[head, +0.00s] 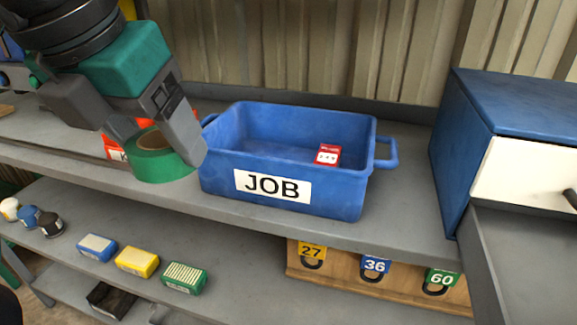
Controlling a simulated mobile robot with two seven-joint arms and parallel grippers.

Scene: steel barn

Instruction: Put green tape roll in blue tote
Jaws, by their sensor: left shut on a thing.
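The green tape roll (163,168) is in my left gripper (165,150), which is shut on it just left of the blue tote. The roll's brown core shows between the fingers. The blue tote (341,190) has a white JOB label and stands on the grey shelf. A small red and white box (328,154) lies inside it, toward the right; the rest of its visible floor is bare. My right gripper is not in view.
An orange object (112,146) is partly hidden behind the roll. A blue cabinet (464,150) stands right of the tote. Small blue (97,247), yellow (137,261) and green (184,277) boxes lie on the lower shelf. Numbered tags hang below the tote.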

